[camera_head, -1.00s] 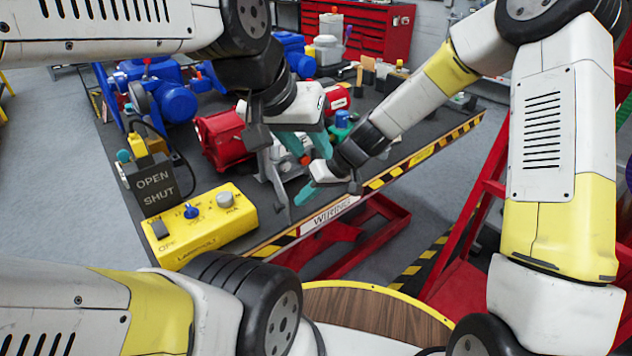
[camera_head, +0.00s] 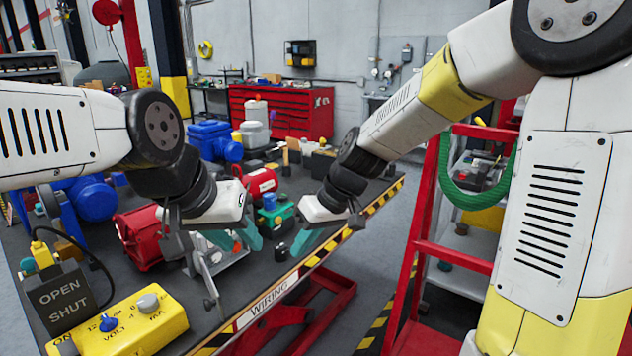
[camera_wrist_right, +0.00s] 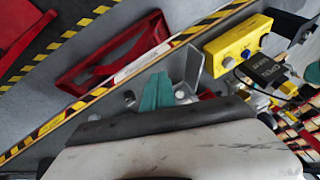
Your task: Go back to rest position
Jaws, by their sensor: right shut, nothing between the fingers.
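My left gripper (camera_head: 234,238) hangs over the workbench in the head view. Its two teal fingers show apart, with nothing seen between them. My right gripper (camera_head: 304,243) is to the right of it, above the bench's striped front edge. Its teal fingers are together and empty; they also show close together in the right wrist view (camera_wrist_right: 157,92). The two grippers are apart from each other. The workbench (camera_head: 268,268) lies beneath both, and a grey metal bracket (camera_head: 203,265) stands just below my left gripper.
A yellow control box (camera_head: 135,325) and an OPEN/SHUT box (camera_head: 62,295) stand at the bench's near left. A red motor (camera_head: 140,238), a green-and-blue device (camera_head: 272,214) and a red cylinder (camera_head: 261,182) crowd around the grippers. A red ladder-like frame (camera_head: 425,250) stands right of the bench.

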